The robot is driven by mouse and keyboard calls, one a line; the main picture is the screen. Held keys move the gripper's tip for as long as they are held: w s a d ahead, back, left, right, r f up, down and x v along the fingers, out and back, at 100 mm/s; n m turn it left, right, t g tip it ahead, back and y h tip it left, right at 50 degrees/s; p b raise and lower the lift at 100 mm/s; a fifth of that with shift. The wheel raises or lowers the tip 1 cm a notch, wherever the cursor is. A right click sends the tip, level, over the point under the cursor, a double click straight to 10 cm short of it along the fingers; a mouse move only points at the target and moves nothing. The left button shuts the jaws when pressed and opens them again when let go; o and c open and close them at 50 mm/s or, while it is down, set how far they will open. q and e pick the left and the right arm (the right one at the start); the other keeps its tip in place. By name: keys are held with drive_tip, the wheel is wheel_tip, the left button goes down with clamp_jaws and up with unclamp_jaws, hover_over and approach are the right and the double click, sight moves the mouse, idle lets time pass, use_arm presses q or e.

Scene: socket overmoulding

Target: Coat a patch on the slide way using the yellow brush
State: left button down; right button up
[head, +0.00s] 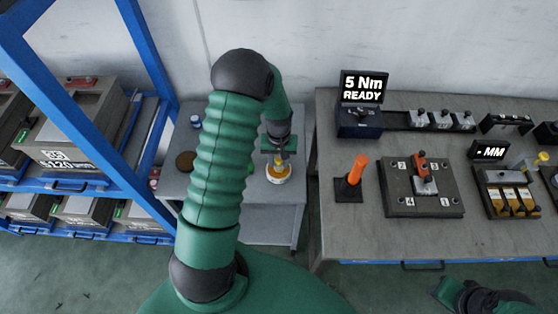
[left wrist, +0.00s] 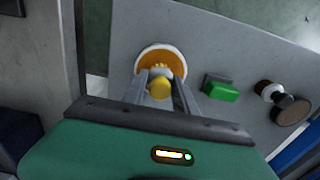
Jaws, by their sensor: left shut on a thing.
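My left gripper (head: 279,158) is above the small grey side table, over a round pot (head: 278,174) with a white rim and orange-yellow contents. In the left wrist view its fingers (left wrist: 160,92) are shut on the yellow brush (left wrist: 159,87), which shows end-on. The pot (left wrist: 175,58) lies directly behind the brush in that view; I cannot tell whether the bristles touch the contents. My right gripper (head: 440,291) shows only partly at the lower right, and its jaws are unclear. I cannot identify the slide way for certain.
The workbench (head: 370,231) on the right carries an orange-handled tool (head: 355,172), a torque display (head: 362,88), a plate fixture (head: 399,201) and a gauge display (head: 489,151). A blue rack (head: 143,37) stands left. A green block (left wrist: 222,93) and a brown disc (left wrist: 292,110) lie near the pot.

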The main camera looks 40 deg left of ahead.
sight(279, 159)
idle(0.3)
use_arm(q)
wheel_tip(279, 159, up, 7)
drive_tip(key=p, duration=0.6)
idle(0.5)
